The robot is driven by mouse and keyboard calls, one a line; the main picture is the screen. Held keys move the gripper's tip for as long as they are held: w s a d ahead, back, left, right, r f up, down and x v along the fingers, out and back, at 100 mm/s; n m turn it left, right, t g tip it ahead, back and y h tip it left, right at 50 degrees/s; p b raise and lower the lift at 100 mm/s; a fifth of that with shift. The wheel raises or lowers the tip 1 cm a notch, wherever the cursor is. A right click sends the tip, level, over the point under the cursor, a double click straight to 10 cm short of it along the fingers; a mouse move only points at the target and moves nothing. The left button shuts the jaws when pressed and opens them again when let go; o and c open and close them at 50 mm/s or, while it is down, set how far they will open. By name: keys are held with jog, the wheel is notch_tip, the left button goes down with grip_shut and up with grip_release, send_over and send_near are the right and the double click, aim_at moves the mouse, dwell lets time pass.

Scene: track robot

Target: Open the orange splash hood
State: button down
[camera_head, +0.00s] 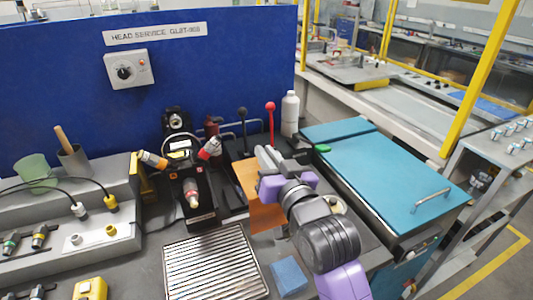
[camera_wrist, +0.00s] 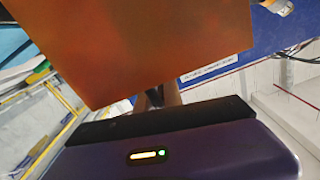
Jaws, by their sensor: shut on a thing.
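The orange splash hood (camera_head: 265,217) is a flat, see-through orange panel at the middle of the bench in the head view, partly hidden by my gripper and arm. My gripper (camera_head: 266,160) is at the hood's upper right side. In the wrist view the orange panel (camera_wrist: 140,45) fills the upper middle, tilted, close in front of the camera. My gripper's fingers (camera_wrist: 152,98) reach to the panel's lower edge and are shut on the hood. The fingertips and the exact spot of contact are hidden behind the panel.
A ribbed metal tray (camera_head: 215,262) and a blue block (camera_head: 289,277) lie in front. A red-knobbed lever (camera_head: 270,120), a black-knobbed lever (camera_head: 243,125) and a white bottle (camera_head: 290,115) stand behind. A teal-topped cabinet (camera_head: 385,175) is at right. A blue wall (camera_head: 60,85) closes the back.

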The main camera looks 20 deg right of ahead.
jog(key=shift+d, duration=0.3)
jog(key=c, duration=1.5)
grip_release()
jog(key=s+b, duration=0.1)
jog(key=s, duration=0.6)
jog(key=shift+s, duration=0.45)
